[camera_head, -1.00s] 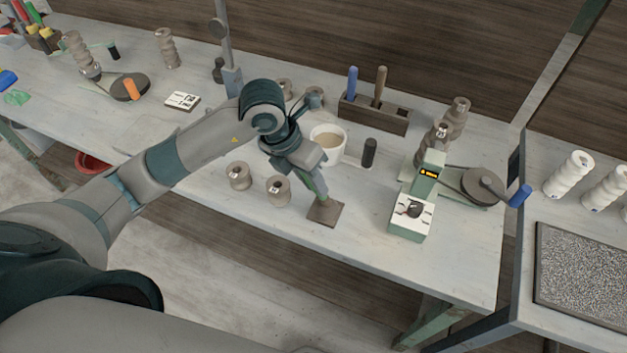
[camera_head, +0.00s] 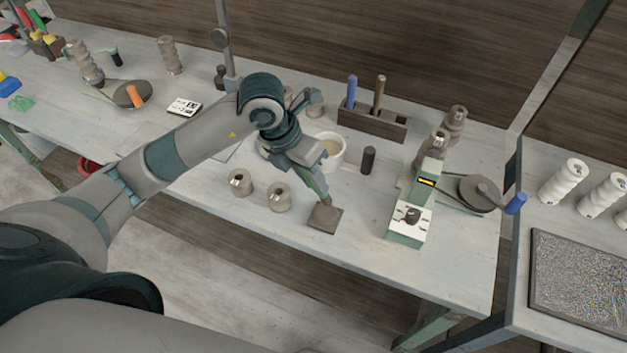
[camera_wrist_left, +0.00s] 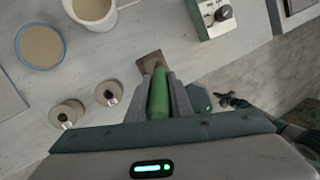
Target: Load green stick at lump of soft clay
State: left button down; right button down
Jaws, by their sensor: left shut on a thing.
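My left gripper (camera_head: 321,192) points down at the brown square board (camera_head: 322,222) near the table's front edge. In the left wrist view its fingers are shut on the green stick (camera_wrist_left: 158,97), which points away between them. The stick's tip is at a small brown lump, apparently the soft clay (camera_wrist_left: 154,66), on the board. I cannot tell whether the tip touches or enters the lump. The gripper hides most of the stick in the head view.
Two brown spools (camera_head: 279,197) stand left of the board. A white mug (camera_head: 334,150) and a dark cylinder (camera_head: 368,160) stand behind it. A green device (camera_head: 407,228) with a dial stands to the right. The tabletop between board and device is clear.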

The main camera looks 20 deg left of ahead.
pick_arm(q)
jog(key=shift+r+p, duration=0.7)
jog(key=shift+r, duration=0.9)
jog(key=shift+f, duration=0.1)
jog(key=m, duration=0.2)
jog(key=m+g+b, duration=0.1)
jog(key=shift+s+d+f+m, duration=0.2)
jog(key=shift+d+f+m, duration=0.1)
jog(key=shift+d+f, duration=0.1)
jog(key=s+a+m+g+y+b, duration=0.1)
jog(key=m+y+b, duration=0.1)
jog(key=m, duration=0.7)
jog(key=a+f+m+g+y+b, duration=0.1)
jog(key=m+y+b, duration=0.1)
jog(key=m, duration=0.8)
jog(key=s+a+f+m+g+y+b, duration=0.1)
jog(key=a+m+y+b, duration=0.1)
jog(key=m, duration=0.8)
jog(key=shift+s+f+g+y+b, duration=0.1)
jog(key=shift+s+g+y+b, duration=0.25)
jog(key=shift+b, duration=0.45)
